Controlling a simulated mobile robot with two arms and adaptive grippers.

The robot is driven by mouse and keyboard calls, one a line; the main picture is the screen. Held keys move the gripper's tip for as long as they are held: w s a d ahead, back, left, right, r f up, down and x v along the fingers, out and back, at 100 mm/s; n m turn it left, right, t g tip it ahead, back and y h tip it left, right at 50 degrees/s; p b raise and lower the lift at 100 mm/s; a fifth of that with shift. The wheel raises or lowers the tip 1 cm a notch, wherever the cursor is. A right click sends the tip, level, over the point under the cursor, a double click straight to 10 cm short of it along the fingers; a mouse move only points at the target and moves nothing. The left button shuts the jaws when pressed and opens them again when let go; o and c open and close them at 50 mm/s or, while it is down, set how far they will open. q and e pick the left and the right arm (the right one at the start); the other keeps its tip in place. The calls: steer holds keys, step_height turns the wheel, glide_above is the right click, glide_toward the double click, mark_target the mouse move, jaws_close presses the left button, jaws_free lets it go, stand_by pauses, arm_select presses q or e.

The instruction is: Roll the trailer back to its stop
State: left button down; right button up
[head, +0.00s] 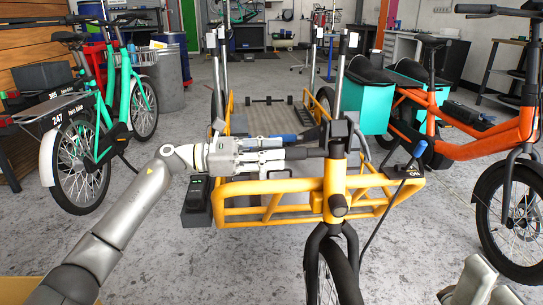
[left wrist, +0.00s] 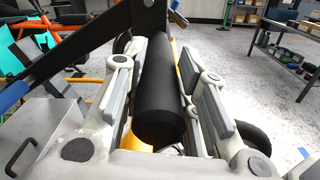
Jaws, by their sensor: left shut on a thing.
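The yellow-framed trailer (head: 262,187) stands in the middle of the head view, with a flat grey bed, upright metal posts and a front wheel (head: 330,270) below its fork. My left gripper (head: 282,156) is at its front, closed around a black handle grip (head: 306,153). In the left wrist view, the black grip (left wrist: 160,95) lies between the two fingers of the left gripper (left wrist: 165,85). A pale part of my right arm shows at the bottom right edge of the head view; its jaws cannot be made out. I cannot make out a stop.
Green bikes (head: 85,150) stand at the left beside a metal bin (head: 165,78). An orange cargo bike (head: 450,120) with a teal box (head: 372,102) stands close at the right.

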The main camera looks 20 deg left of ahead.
arm_select(q)
steer(key=shift+w, duration=0.1)
steer(key=shift+a, duration=0.1)
steer(key=shift+w+a, duration=0.1)
steer(key=c, duration=1.5)
jaws_free()
steer(key=o, duration=0.4)
steer(key=shift+w, duration=0.15)
steer(key=shift+c, duration=0.2)
steer(key=v, duration=1.2)
